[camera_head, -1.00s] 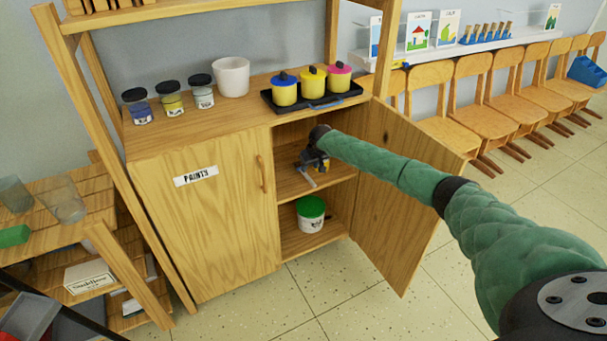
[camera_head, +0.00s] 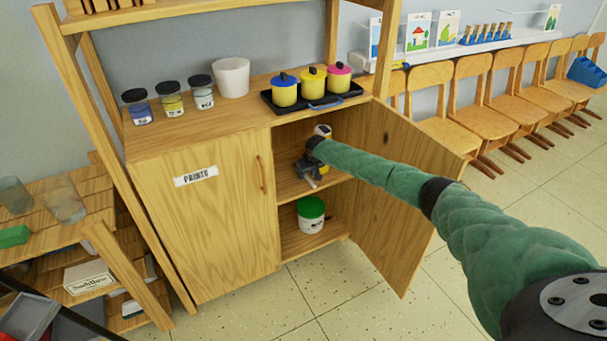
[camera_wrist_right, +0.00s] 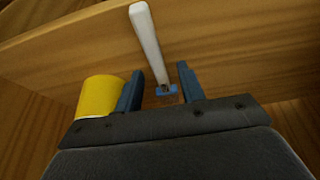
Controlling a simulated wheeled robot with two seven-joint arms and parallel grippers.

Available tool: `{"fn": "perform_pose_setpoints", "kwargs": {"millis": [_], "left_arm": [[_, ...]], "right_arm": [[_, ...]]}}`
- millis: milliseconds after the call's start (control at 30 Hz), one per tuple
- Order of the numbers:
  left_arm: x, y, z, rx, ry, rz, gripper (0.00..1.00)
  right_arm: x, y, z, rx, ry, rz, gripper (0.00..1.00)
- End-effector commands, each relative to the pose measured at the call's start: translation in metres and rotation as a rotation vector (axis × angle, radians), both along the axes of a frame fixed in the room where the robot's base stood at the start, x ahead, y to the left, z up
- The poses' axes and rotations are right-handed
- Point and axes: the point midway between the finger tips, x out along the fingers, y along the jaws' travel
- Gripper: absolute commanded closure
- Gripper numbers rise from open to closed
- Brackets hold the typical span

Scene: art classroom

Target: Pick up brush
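The brush (camera_wrist_right: 148,40) shows in the right wrist view as a pale handle slanting toward the gap between my fingers. In the head view a pale tip of the brush (camera_head: 312,184) sticks out below my right gripper (camera_head: 307,170), inside the open cabinet on the middle shelf. In the wrist view my right gripper (camera_wrist_right: 161,90) has its two blue fingers apart, with the brush's near end between or just beyond them. I cannot tell whether they touch. My left gripper is out of view.
A yellow container (camera_wrist_right: 98,96) stands close beside the left finger in the wrist view. A green-lidded tub (camera_head: 311,215) stands on the shelf below. Paint pots in a black tray (camera_head: 310,101) stand above.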

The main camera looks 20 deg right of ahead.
Motion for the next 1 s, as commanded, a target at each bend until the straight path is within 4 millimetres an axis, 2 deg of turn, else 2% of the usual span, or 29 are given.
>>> {"fn": "perform_pose_setpoints", "kwargs": {"millis": [33,200,233,633,867,900,1000], "left_arm": [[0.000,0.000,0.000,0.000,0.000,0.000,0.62],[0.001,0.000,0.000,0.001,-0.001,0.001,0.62],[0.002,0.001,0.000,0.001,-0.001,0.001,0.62],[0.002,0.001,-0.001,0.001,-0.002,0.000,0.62],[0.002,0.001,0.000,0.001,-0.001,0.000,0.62],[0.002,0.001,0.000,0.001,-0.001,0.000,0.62],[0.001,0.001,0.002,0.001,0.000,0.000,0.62]], "right_arm": [[0.000,0.000,0.000,0.000,0.000,0.000,0.65],[0.000,0.000,0.000,0.000,0.000,0.000,0.98],[0.000,0.000,0.000,0.000,0.000,0.000,1.00],[0.000,0.000,0.003,0.000,-0.001,0.000,1.00],[0.000,0.000,0.035,0.000,-0.002,0.001,1.00],[-0.002,0.000,0.039,0.000,0.000,0.001,1.00],[-0.024,-0.002,0.036,-0.001,0.002,0.002,1.00]]}}
